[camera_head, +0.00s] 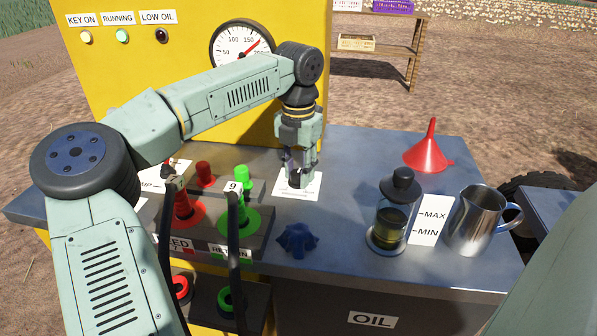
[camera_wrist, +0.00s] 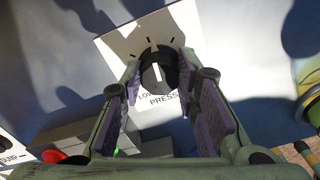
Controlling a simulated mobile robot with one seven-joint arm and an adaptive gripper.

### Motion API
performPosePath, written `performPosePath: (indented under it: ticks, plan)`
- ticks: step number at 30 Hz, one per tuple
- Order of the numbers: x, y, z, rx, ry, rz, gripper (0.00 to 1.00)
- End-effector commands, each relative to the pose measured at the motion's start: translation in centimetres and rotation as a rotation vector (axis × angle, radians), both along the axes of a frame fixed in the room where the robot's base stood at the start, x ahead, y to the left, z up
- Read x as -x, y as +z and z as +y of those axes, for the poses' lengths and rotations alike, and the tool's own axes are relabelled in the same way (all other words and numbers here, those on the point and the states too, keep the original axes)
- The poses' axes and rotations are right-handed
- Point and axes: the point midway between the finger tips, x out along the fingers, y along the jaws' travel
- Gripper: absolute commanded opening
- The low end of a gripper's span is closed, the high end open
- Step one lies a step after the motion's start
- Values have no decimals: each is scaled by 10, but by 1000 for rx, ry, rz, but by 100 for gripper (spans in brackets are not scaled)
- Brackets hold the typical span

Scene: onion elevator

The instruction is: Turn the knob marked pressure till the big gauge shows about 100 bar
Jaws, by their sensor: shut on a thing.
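The pressure knob (camera_wrist: 157,82) is a round black knob with a white pointer line, on a white card (camera_wrist: 117,57) whose lettering is partly covered and reads "PRESS". Its line points nearly straight along the card. My gripper (camera_wrist: 160,70) points down with its fingers on both sides of the knob, shut on it; my gripper (camera_head: 299,176) also shows in the head view, hiding much of the knob (camera_head: 295,181). The big gauge (camera_head: 228,44) is white and round on the yellow panel. Its red needle points up and right, past the 150 mark; my arm covers its lower part.
Green (camera_head: 242,174) and red (camera_head: 205,174) fittings and upright hoses stand left of my gripper. A blue star-shaped handle (camera_head: 297,241) is in front. An oil sight glass (camera_head: 394,211), a metal jug (camera_head: 474,219) and a red funnel (camera_head: 428,152) stand to the right.

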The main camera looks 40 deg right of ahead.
Motion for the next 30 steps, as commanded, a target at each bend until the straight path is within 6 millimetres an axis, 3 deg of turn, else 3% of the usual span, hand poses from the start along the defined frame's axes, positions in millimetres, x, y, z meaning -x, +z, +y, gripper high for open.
performPosePath:
  ticks: [30]
  plan:
    - [0,-1,1,-2,925,-1,1]
